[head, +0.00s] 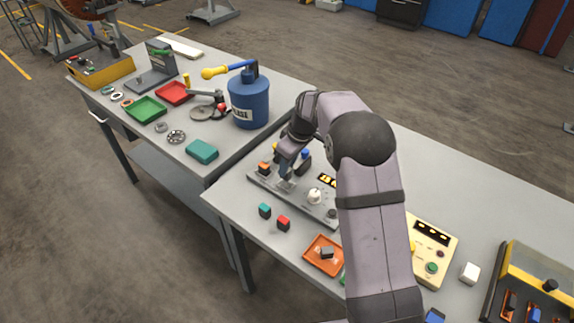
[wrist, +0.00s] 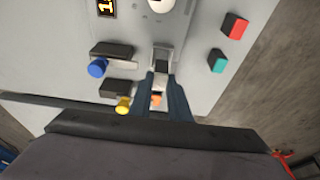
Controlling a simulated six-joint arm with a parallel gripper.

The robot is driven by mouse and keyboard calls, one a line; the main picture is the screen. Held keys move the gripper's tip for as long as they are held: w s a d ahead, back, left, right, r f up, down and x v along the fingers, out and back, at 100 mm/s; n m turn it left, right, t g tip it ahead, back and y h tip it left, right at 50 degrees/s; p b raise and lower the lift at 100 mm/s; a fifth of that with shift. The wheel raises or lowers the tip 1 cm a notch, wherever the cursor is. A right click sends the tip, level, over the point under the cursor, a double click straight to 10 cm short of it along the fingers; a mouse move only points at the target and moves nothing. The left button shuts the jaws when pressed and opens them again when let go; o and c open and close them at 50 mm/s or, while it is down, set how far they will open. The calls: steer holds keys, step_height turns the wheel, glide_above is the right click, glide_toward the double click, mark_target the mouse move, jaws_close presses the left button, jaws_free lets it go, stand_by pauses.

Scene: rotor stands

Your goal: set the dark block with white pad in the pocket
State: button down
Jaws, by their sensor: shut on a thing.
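My gripper (wrist: 161,80) points down over the grey panel (head: 322,213). Its fingers are shut on a small dark block (wrist: 162,67), seen between the fingertips in the wrist view. The fingers hide most of the block, and I cannot clearly make out its white pad. A pale grey recessed fitting, apparently the pocket (wrist: 163,49), lies right at the fingertips. I cannot tell whether the block is inside it or just above. In the head view my gripper (head: 287,178) is at the panel's left part, and the held block is hard to see.
A teal-topped block (head: 265,210) and a red-topped block (head: 283,223) stand in front of the panel. Blue (wrist: 97,67) and yellow (wrist: 123,105) knobs are close beside the fingers. A white knob (head: 315,196) stands on the panel. An orange tray (head: 311,263) is nearer.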

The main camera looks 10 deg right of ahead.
steer(key=shift+f, duration=0.15)
steer(key=shift+f+b, duration=0.5)
steer(key=shift+f, duration=0.05)
steer(key=shift+f+b, duration=1)
steer(key=shift+f, duration=0.4)
stand_by(1.9)
steer(key=c, duration=1.1)
jaws_free()
steer(key=shift+d+r, duration=0.1)
steer(key=shift+r, duration=0.1)
